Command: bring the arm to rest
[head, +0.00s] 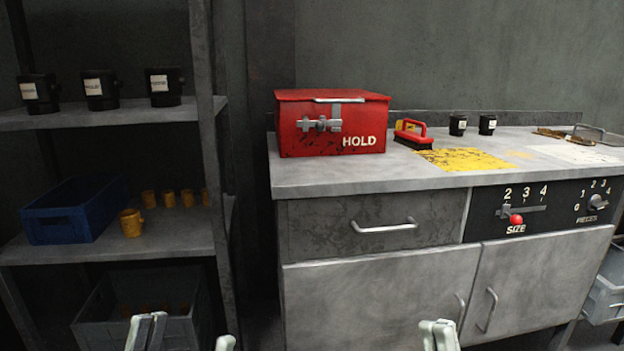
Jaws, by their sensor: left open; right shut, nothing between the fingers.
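My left gripper (186,335) shows at the bottom edge of the head view, left of the middle. Its two fingertips stand apart with nothing between them, in front of the lower shelf. My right gripper (439,334) shows at the bottom edge, right of the middle, in front of the cabinet doors. Its fingertips are together and hold nothing. Both arms are otherwise out of the picture, below the frame. Neither gripper is seen touching anything.
A grey cabinet (345,270) carries a red HOLD box (300,135), a red brush (413,138) and two black cups. A grey shelf rack (200,238) at left holds black cups, a blue bin (62,225), brass pieces and a grey crate (95,325). A dark gap separates rack and cabinet.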

